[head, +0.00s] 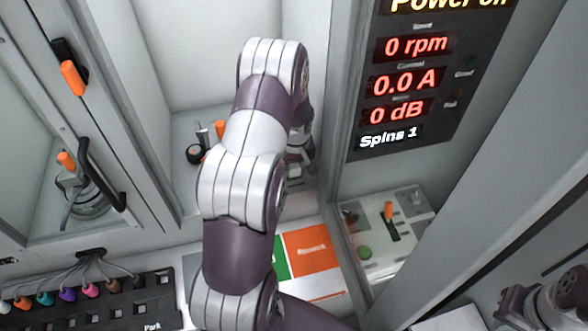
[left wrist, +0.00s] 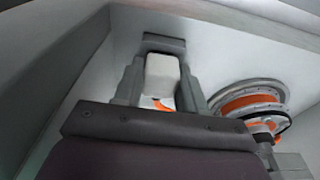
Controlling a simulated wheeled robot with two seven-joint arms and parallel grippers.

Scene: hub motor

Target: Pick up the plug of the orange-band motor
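The orange-band motor (left wrist: 250,102) is at the right of the left wrist view, a silver round hub with an orange band, standing in a pale bay. My left gripper (left wrist: 163,48) is to the left of the motor, with its fingers pointing away from the camera. A white rounded shape (left wrist: 162,75) and a bit of orange show between the fingers; I cannot tell whether the gripper holds them. I cannot make out the plug for certain. In the head view my left arm covers the motor and most of its gripper. My right gripper is out of view.
A rack of coloured plugs (head: 80,300) stands at the lower left. A door with a black handle (head: 102,175) is left of the bay. Green and orange pads (head: 312,262) lie in front. A display panel (head: 430,80) reads 0 rpm, beside a lever box (head: 385,245).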

